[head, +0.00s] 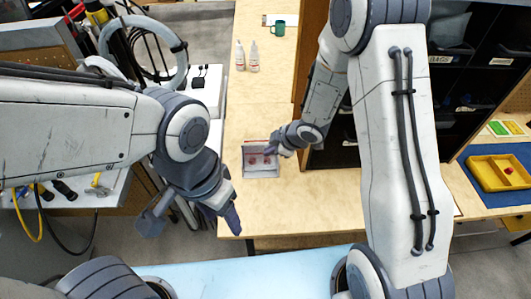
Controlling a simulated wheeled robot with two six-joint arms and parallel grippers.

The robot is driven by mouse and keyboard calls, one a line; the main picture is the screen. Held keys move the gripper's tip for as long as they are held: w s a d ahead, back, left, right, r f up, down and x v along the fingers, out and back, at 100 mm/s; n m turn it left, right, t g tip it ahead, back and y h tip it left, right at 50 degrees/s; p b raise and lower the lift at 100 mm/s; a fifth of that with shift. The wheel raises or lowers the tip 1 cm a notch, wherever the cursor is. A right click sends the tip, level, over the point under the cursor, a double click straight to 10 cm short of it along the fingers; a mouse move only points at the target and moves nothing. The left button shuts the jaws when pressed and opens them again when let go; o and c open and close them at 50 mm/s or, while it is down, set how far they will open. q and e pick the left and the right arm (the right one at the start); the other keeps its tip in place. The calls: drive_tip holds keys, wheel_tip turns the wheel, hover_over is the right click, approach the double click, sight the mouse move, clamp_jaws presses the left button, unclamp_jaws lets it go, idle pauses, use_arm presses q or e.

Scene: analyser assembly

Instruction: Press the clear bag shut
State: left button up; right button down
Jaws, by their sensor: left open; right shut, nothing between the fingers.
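The clear bag (261,172) lies on the wooden table near its front edge. It looks greyish, with small reddish items inside and a thin red line along its far edge. My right gripper (270,149) is shut with nothing in it, at the upper right part of the bag. I cannot tell whether its tips touch the bag. My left gripper (192,218) is open and empty, in front of the table's left corner, well apart from the bag.
Two small white bottles (247,56) and a green mug (279,28) stand farther back on the table (245,110). Dark shelves with bins (465,85) rise on the right. A yellow tray (498,172) sits on a blue mat at far right. The table left of the bag is clear.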

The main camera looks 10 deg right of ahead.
drive_tip(key=s+d+r+m+h+p, duration=0.1)
drive_tip(key=s+r+m+h, duration=0.15)
drive_tip(key=r, duration=0.75)
drive_tip(key=s+a+r+m+g, duration=0.1)
drive_tip(key=s+r, duration=0.3)
drive_tip(key=s, duration=0.8)
drive_tip(key=s+a+r+m+g+h, duration=0.1)
drive_tip(key=s+a+r+m+g, duration=0.1)
drive_tip(key=s, duration=1)
wheel_tip(320, 180, up, 2)
drive_tip(key=shift+a+r+m+g, duration=0.15)
drive_tip(key=shift+a+m+g, duration=0.15)
drive_tip(key=shift+m+g, duration=0.7)
drive_tip(key=c, duration=1.2)
unclamp_jaws()
drive_tip(key=shift+s+a+r+m, duration=0.15)
drive_tip(key=shift+s+m, duration=0.1)
drive_tip(key=shift+s, duration=0.4)
drive_tip(key=shift+o, duration=0.7)
drive_tip(key=shift+s, duration=0.3)
drive_tip(key=shift+a, duration=0.1)
